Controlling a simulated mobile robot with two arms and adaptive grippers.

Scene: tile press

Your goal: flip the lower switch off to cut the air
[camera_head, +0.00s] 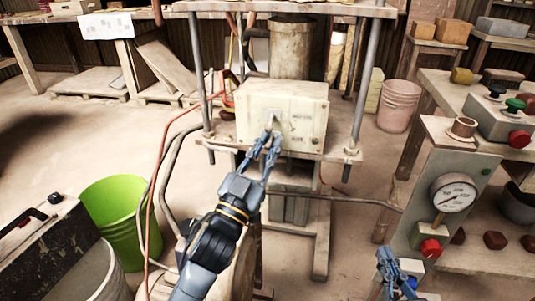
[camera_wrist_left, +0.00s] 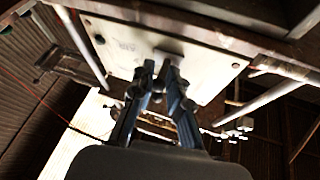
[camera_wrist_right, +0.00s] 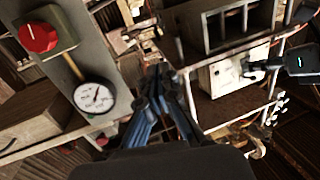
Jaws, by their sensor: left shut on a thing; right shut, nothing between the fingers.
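A cream-coloured switch box (camera_head: 303,102) stands on the shelf of the press frame, in the middle of the head view. Its pale front panel also shows in the left wrist view (camera_wrist_left: 125,46). My left gripper (camera_head: 270,134) reaches up to the front of this box, its fingertips shut on the small switch (camera_wrist_left: 167,56) in the panel. The fingertips mostly hide the switch, so its position cannot be told. My right gripper (camera_head: 386,257) is low at the right, away from the box, shut and empty; it also shows in the right wrist view (camera_wrist_right: 157,76).
A grey panel at the right carries a pressure gauge (camera_head: 454,193) and a red knob (camera_head: 430,249). A control box with green and red buttons (camera_head: 507,117) is behind it. Red and grey hoses run left of the press. A green bucket (camera_head: 118,215) stands at the left.

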